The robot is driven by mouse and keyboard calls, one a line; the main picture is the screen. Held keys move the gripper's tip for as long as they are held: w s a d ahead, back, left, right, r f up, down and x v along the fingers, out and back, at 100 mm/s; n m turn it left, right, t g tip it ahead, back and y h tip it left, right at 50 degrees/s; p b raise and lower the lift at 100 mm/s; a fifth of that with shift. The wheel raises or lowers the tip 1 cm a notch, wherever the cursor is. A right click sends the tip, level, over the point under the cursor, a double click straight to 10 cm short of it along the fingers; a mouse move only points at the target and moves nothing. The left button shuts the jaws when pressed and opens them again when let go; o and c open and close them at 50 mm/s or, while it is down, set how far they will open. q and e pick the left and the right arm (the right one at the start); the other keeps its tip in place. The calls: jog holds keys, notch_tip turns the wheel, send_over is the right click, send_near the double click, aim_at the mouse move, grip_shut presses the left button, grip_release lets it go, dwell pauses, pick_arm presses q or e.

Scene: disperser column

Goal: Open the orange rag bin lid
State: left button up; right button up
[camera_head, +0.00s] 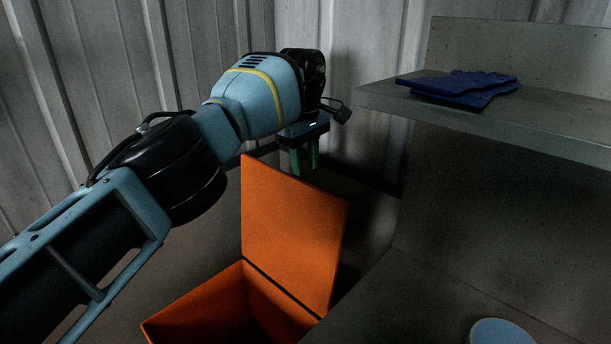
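The orange rag bin (197,307) stands low in the middle of the head view, with its near part cut off by the bottom edge. Its orange lid (291,232) stands raised, close to upright, and the dark inside of the bin shows below it. My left gripper (304,162) is above and behind the lid's top edge, pointing down. Its two green fingers show with a gap between them, and nothing shows in the gap. The lower fingertips are partly hidden behind the lid. My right gripper is not in the view.
A grey shelf (560,136) juts out at the right, with blue gloves (462,87) on it. Below it is a grey worktop (410,313) with a pale blue round thing (500,333) at the bottom edge. A corrugated wall (215,30) closes off the back.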

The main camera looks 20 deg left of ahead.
pick_arm(q)
jog(key=shift+r, duration=0.8)
